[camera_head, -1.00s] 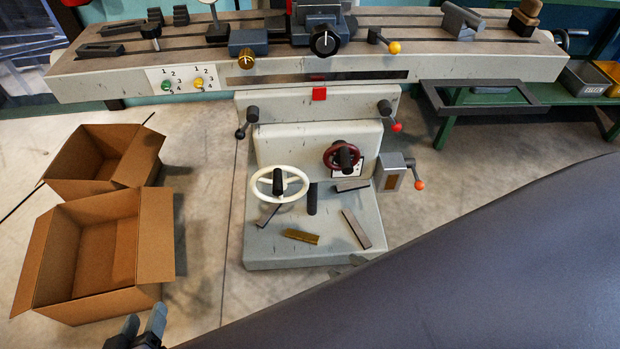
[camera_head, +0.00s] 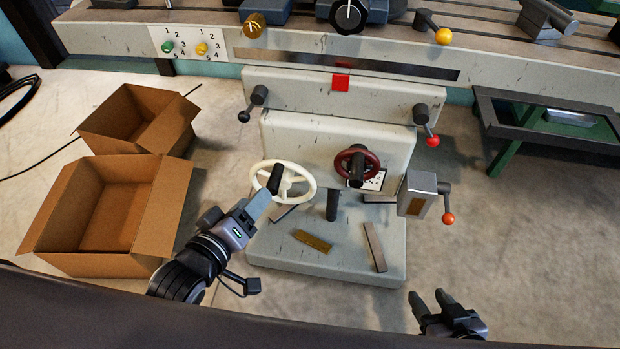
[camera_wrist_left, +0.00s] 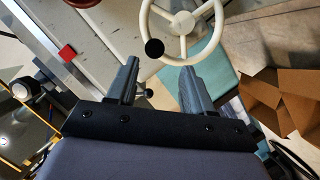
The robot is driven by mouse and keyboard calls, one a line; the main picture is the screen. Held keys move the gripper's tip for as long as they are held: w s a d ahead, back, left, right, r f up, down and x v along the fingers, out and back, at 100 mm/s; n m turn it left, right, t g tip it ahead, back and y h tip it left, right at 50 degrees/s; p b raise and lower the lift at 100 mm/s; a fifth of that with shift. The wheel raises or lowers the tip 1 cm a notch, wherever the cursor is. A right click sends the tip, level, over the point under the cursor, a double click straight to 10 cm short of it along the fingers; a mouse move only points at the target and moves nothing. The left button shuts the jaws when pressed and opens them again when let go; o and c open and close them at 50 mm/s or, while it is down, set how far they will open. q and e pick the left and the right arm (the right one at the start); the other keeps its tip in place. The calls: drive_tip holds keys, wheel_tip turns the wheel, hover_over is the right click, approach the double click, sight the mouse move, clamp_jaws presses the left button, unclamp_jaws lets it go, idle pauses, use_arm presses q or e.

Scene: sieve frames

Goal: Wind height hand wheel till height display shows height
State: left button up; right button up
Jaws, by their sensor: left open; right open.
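A white spoked hand wheel (camera_head: 300,173) with a black handle is on the left of the grey machine's front; it also shows in the left wrist view (camera_wrist_left: 213,41). A dark red hand wheel (camera_head: 373,160) with a black handle is to its right, partly covering a small white plate (camera_head: 373,181) with dark characters too small to read fully. I cannot tell which wheel is for height. My left gripper (camera_head: 254,207) is open and close to the white wheel; the wrist view shows empty space between its fingers (camera_wrist_left: 160,88). My right gripper (camera_head: 428,297) is open and empty, low in front of the machine's base.
Two open cardboard boxes (camera_head: 60,225) stand on the floor at left. Metal bars (camera_head: 375,247) lie on the machine's base. A grey box with an orange-knobbed lever (camera_head: 448,218) and a red-knobbed lever (camera_head: 432,140) stick out at right.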

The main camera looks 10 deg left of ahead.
sight(275, 182)
use_arm(q)
drive_tip(key=shift+d+b+x, duration=0.15)
drive_tip(key=shift+b+x, duration=0.1)
drive_tip(key=shift+x, duration=1.1)
drive_tip(key=shift+d+b+x, duration=0.2)
drive_tip(key=shift+b+x, duration=0.05)
drive_tip(key=shift+x, duration=1.1)
drive_tip(key=shift+d+b+x, duration=0.15)
drive_tip(key=shift+b+x, duration=0.1)
drive_tip(key=shift+x, duration=1.1)
drive_tip(key=shift+s+r, duration=0.1)
drive_tip(key=shift+r, duration=0.1)
clamp_jaws()
